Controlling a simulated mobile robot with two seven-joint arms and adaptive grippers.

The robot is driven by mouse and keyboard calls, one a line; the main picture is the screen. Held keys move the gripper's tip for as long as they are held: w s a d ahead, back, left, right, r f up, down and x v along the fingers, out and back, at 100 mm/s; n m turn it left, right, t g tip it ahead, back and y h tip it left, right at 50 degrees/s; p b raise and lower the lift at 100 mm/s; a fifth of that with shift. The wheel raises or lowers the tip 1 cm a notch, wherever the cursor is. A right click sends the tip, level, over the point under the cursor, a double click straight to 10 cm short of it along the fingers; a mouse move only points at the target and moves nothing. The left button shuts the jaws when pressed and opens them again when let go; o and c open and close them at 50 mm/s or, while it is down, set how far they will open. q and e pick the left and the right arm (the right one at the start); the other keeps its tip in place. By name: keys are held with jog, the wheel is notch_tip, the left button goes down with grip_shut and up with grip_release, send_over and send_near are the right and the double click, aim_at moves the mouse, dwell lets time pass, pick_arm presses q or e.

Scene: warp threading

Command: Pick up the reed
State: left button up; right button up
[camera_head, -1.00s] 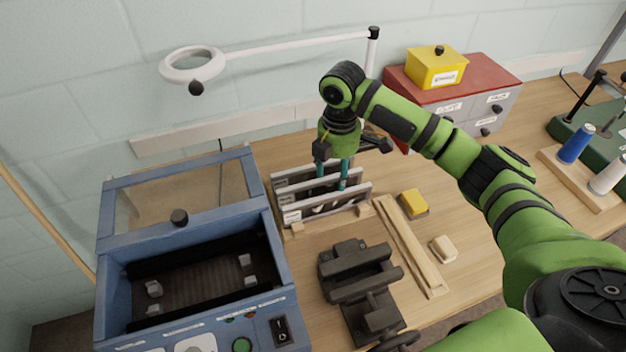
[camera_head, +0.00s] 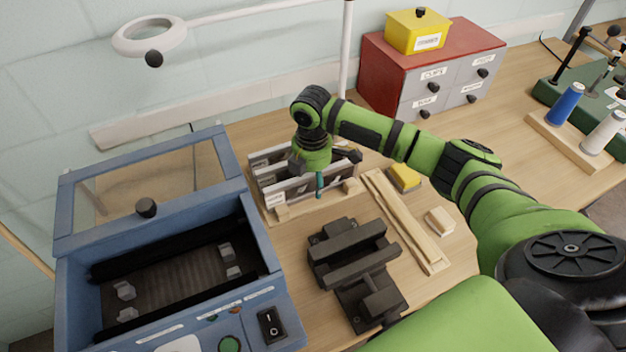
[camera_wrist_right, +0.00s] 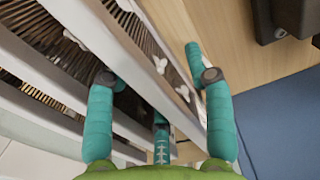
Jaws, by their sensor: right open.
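Several upright reeds with pale frames and fine dark wires stand side by side in a wooden rack (camera_head: 322,207). The front reed (camera_head: 285,195) faces the head camera. My right gripper (camera_head: 319,184) is over the rack, pointing down, its teal fingers at the front reed. In the right wrist view the open fingers of my right gripper (camera_wrist_right: 155,78) straddle the front reed (camera_wrist_right: 165,75), one finger on each side. I cannot tell whether they touch it. The palm hides part of the rack in the head view. My left gripper is out of view.
A blue machine (camera_head: 62,240) with a raised clear lid stands at left. A dark vise-like fixture (camera_head: 350,258) stands in front of the rack. Wooden strips (camera_head: 405,220), a yellow block (camera_head: 404,177) and a pale block (camera_head: 440,221) lie at right. A drawer cabinet (camera_head: 375,75) stands behind.

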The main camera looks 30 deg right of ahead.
jog(key=shift+w+f, duration=0.1)
jog(key=shift+f, duration=0.9)
jog(key=shift+r, duration=0.1)
grip_shut()
